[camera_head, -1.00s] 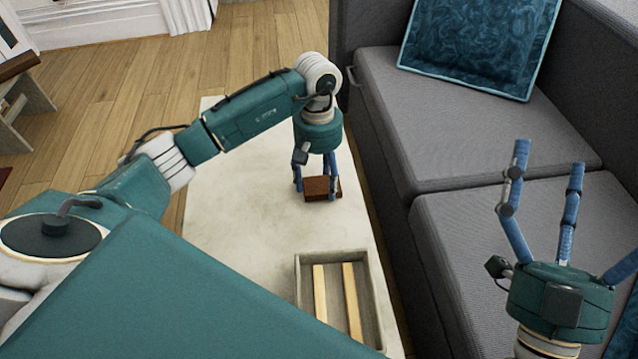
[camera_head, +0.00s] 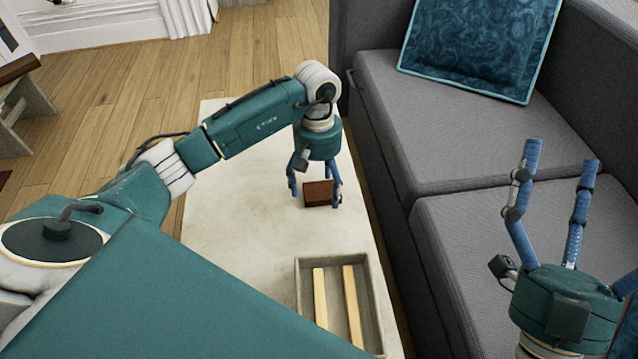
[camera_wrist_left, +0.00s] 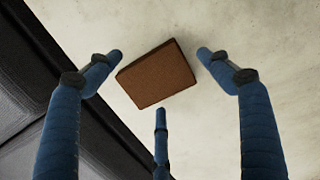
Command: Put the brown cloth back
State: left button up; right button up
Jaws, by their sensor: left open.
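The brown cloth (camera_head: 318,193) is a small folded, block-shaped piece on the pale low table, below my left gripper (camera_head: 317,198). My left gripper is open, with its blue fingers spread around the cloth. In the left wrist view the cloth (camera_wrist_left: 157,74) lies between the three fingertips, with a gap visible to the right fingertip; contact with the left one is unclear. My right gripper (camera_head: 560,160) is open and empty, its fingers pointing up in front of the sofa.
A shallow tray (camera_head: 374,300) with two light wooden strips stands at the table's near end. The grey sofa (camera_head: 470,130) with a teal cushion (camera_head: 480,45) runs along the right. The pale table (camera_head: 240,225) is bare left of the tray.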

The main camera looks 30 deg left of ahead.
aim_at(319, 187)
pick_arm(q)
jog(key=shift+r, duration=0.3)
jog(key=r, duration=0.1)
jog(key=r+p, duration=0.1)
jog(key=r, duration=0.3)
jog(key=shift+w+a+p, duration=0.2)
jog(key=shift+w+p, duration=0.1)
jog(key=shift+p, duration=0.1)
notch_tip(319, 187, up, 6)
jog(key=p, duration=0.1)
jog(key=shift+w+a+r+p, duration=0.2)
jog(key=shift+w+r+p, duration=0.05)
jog(key=shift+p, duration=0.05)
pick_arm(e)
jog(key=w+f+g+h, duration=0.3)
jog(key=f+g, duration=0.6)
jog(key=f, duration=0.8)
jog(key=shift+w+d, duration=0.35)
jog(key=shift+w, duration=0.85)
